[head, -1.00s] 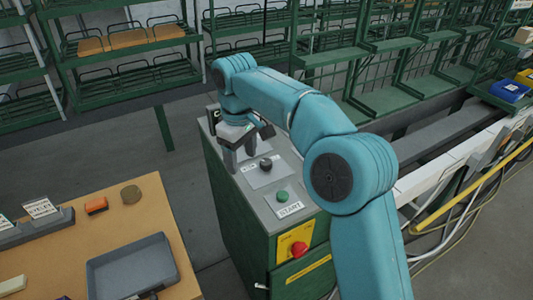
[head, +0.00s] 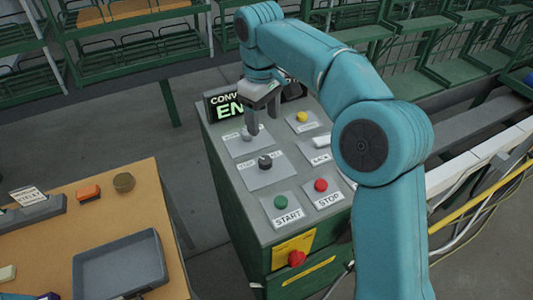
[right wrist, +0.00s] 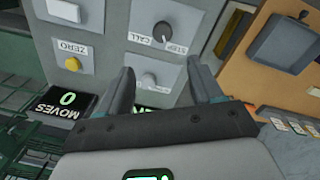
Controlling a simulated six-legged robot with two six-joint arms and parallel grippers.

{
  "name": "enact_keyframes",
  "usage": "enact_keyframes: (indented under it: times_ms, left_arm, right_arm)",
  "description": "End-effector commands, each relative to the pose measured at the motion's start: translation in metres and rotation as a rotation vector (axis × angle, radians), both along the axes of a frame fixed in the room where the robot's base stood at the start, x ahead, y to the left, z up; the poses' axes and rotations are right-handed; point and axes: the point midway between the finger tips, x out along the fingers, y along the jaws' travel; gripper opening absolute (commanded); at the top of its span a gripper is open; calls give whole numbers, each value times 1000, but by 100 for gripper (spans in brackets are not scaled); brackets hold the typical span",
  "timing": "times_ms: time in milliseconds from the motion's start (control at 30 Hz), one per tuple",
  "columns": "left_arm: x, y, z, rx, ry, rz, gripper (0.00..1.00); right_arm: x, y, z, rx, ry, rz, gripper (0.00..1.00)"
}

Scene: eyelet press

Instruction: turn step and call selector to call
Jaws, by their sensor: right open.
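The step and call selector is a dark round knob (head: 265,161) on a light plate of the grey control panel. In the right wrist view the knob (right wrist: 162,31) sits between the words CALL and STEP; I cannot tell surely which way it points. My right gripper (head: 262,119) is open and empty above the panel, behind this knob in the head view. In the right wrist view its fingers (right wrist: 160,68) spread either side of a second, paler knob (right wrist: 149,80), with the selector beyond the fingertips. My left gripper is not in view.
The panel also carries a green START button (head: 281,202), a red STOP button (head: 321,185), a yellow ZERO button (head: 302,117) and a lit display (head: 232,108). A red knob (head: 297,258) is on the cabinet front. A table with a grey tray (head: 122,262) stands left.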

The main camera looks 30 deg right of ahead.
Motion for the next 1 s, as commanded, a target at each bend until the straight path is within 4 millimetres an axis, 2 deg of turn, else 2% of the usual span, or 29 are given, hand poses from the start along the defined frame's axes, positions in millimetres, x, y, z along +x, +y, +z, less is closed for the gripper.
enact_keyframes:
  times_ms: [33,300,500,700,1000]
  left_arm:
    - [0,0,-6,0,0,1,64]
    - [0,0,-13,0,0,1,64]
    - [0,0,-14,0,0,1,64]
    - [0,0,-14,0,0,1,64]
    - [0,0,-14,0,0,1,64]
  right_arm:
    - [-1,0,-14,0,3,1,65]
    - [-2,-1,-78,1,4,0,65]
    - [0,-4,-115,0,2,-1,65]
    - [2,-6,-133,0,-1,0,65]
    - [3,-7,-135,0,-1,-1,65]
